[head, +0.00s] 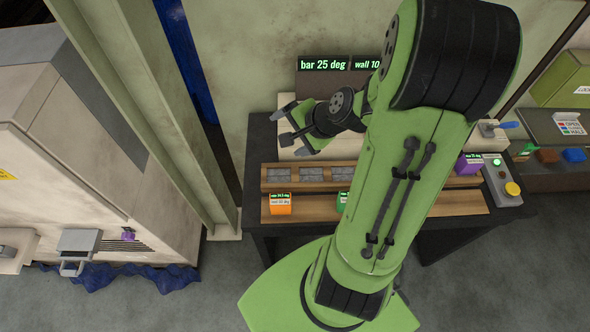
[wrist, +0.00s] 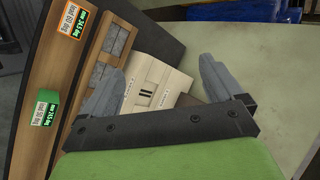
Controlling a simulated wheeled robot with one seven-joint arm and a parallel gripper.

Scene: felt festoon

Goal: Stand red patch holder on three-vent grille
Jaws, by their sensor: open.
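I cannot make out a red patch holder for certain; a small reddish-brown block (head: 547,155) lies on the right-hand bench. A cream panel (wrist: 150,75) behind the wooden rails carries dark slots; two show side by side in the wrist view, and I cannot make out a three-vent grille. My gripper (head: 288,124) is open and empty above the left back of the dark table. In the wrist view its fingers (wrist: 160,68) spread over the cream panel. My arm hides much of the table's middle and right.
An orange holder (head: 280,204) and a green holder (head: 343,200) stand on the front wooden rail. Grey pads (head: 311,174) sit on the rail behind. A purple holder (head: 468,164) and a button box (head: 503,181) are at the right. A sign (head: 324,65) stands behind.

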